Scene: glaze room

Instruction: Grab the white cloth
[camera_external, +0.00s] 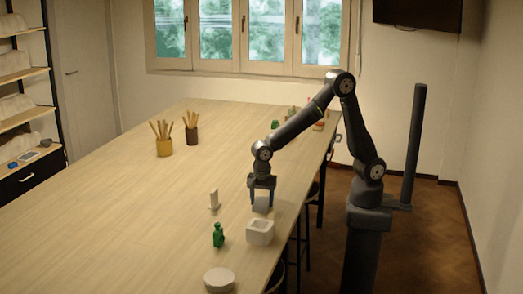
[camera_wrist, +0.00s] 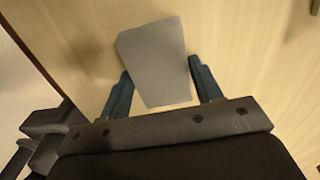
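A pale grey-white, flat-sided piece (camera_wrist: 155,60), which looks like the white cloth, lies under my gripper in the wrist view. In the external view it shows as a small pale shape (camera_external: 261,204) between and just below the fingers, on or very near the table. My gripper (camera_external: 262,200) points down with its fingers apart. In the wrist view its two dark blue fingers (camera_wrist: 160,68) stand on either side of the cloth. A thin strip of table seems to show beside the right finger; contact on the left is unclear.
A white square hollow block (camera_external: 260,232), a green bottle (camera_external: 218,236), a round pale disc (camera_external: 219,280) and a small white upright piece (camera_external: 214,199) stand near my gripper. Pots of brushes (camera_external: 164,146) stand farther left. The table's left side is clear.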

